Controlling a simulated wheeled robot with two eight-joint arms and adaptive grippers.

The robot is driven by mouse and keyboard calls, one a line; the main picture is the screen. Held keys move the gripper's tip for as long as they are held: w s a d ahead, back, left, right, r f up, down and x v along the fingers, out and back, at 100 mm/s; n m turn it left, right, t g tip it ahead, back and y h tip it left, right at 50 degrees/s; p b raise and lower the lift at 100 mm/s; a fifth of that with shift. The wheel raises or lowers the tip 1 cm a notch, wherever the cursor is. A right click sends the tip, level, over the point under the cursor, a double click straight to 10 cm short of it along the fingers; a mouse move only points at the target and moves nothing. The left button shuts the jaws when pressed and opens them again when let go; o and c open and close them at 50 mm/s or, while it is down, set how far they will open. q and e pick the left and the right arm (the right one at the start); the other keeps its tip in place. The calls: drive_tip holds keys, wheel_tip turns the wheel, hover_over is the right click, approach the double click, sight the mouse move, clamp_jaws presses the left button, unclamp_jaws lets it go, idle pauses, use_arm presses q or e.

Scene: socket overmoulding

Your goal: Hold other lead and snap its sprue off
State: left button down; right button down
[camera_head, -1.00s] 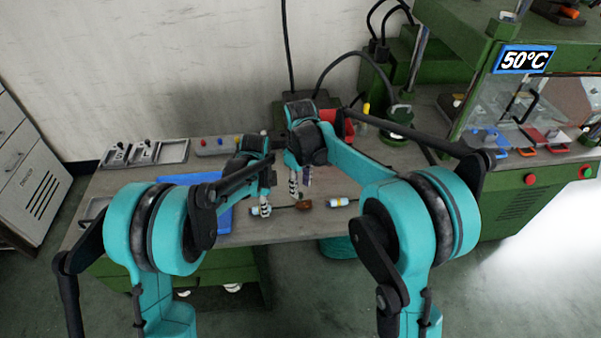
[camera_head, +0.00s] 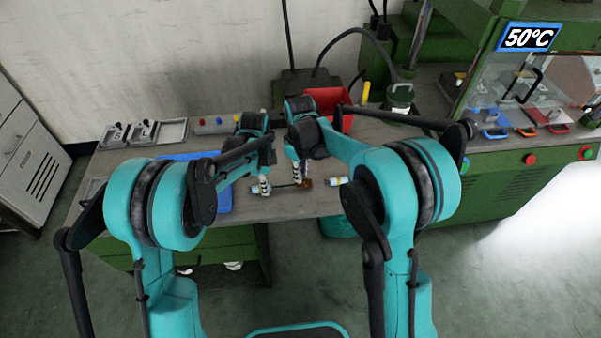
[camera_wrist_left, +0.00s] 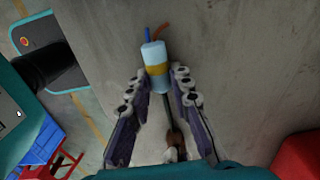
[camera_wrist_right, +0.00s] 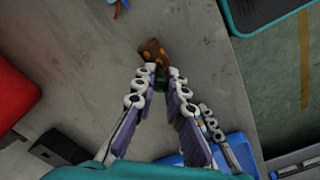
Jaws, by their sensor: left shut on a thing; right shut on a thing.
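A lead with a light-blue, yellow-banded plug (camera_wrist_left: 155,66) and a brown sprue piece (camera_wrist_right: 152,50) lies at the bench front, joined by a thin dark cable. My left gripper (camera_head: 264,187) is shut on the plug; in the left wrist view its fingertips (camera_wrist_left: 160,76) sit on both sides of it. Blue and orange wires stick out of the plug's end. My right gripper (camera_head: 298,180) is shut at the brown piece, which shows just beyond its fingertips (camera_wrist_right: 157,74); the exact contact is hidden. A second lead (camera_head: 338,181) lies to the right, partly covered by my right arm.
The bench (camera_head: 285,211) carries a blue tray (camera_head: 224,201) at left, a red bin (camera_head: 338,117) behind my right arm, and grey trays (camera_head: 172,132) at the back left. A green machine (camera_head: 470,100) with a 50°C display stands at right. A green bin (camera_head: 338,227) is below the front edge.

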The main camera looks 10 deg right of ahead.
drive_tip(key=shift+d, duration=0.15)
idle(0.7)
drive_tip(key=shift+r, duration=0.2)
drive_tip(key=shift+r, duration=2.85)
use_arm(q)
drive_tip(key=c, duration=1.3)
unclamp_jaws()
wheel_tip(320, 180, up, 12)
